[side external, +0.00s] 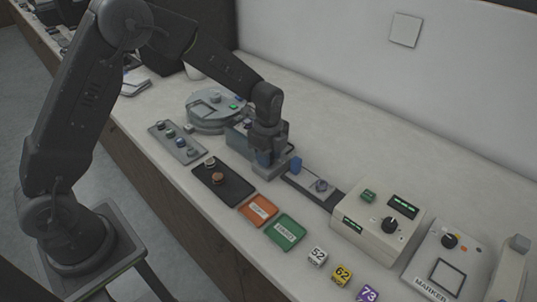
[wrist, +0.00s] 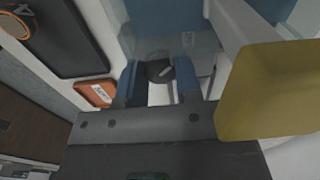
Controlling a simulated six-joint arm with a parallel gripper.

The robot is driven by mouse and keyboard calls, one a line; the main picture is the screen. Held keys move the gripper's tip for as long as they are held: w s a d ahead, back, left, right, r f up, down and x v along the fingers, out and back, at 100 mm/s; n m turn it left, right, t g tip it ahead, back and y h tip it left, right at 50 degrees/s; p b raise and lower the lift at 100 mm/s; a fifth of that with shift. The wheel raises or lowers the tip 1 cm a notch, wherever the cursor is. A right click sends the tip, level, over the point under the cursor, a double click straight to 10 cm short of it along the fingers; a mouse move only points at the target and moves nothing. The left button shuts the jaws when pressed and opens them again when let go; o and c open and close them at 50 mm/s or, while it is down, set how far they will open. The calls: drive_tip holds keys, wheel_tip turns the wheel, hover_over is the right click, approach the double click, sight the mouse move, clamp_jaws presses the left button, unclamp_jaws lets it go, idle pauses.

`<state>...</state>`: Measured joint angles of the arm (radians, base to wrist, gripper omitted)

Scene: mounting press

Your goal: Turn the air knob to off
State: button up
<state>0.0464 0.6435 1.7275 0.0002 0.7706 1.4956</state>
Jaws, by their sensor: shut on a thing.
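The air knob (wrist: 160,70) shows in the wrist view as a dark round knob with a pale pointer line. The line slants; I cannot read any off or on marking beside it. My gripper (wrist: 158,82) has its blue fingertips on either side of the knob and is shut on it. In the side view my gripper (side external: 272,166) points down at the grey-blue press unit (side external: 238,136) on the bench. The knob is hidden behind the gripper there.
A black mat (side external: 236,190) with small round pieces, an orange tray (side external: 258,209) and a green tray (side external: 286,232) lie in front. A control box (side external: 378,222) with a knob stands to the right. A panel of knobs (side external: 178,150) lies left. A large yellowish shape (wrist: 272,95) blocks the wrist view's right.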

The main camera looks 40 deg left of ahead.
drive_tip(key=o, duration=0.9)
drive_tip(key=shift+o, duration=0.2)
wheel_tip(320, 180, up, 14)
drive_tip(key=s+a+r+n+t, duration=0.1)
drive_tip(key=s+r+n+t, duration=0.1)
drive_tip(key=s+n, duration=0.6)
drive_tip(key=s+a+r+n+t, duration=0.1)
drive_tip(key=s+r+n+t, duration=0.2)
drive_tip(key=s+n, duration=0.6)
drive_tip(key=s+r, duration=0.2)
drive_tip(key=s, duration=0.6)
drive_tip(key=shift+r+n+t, duration=0.25)
drive_tip(key=shift+n+t, duration=0.05)
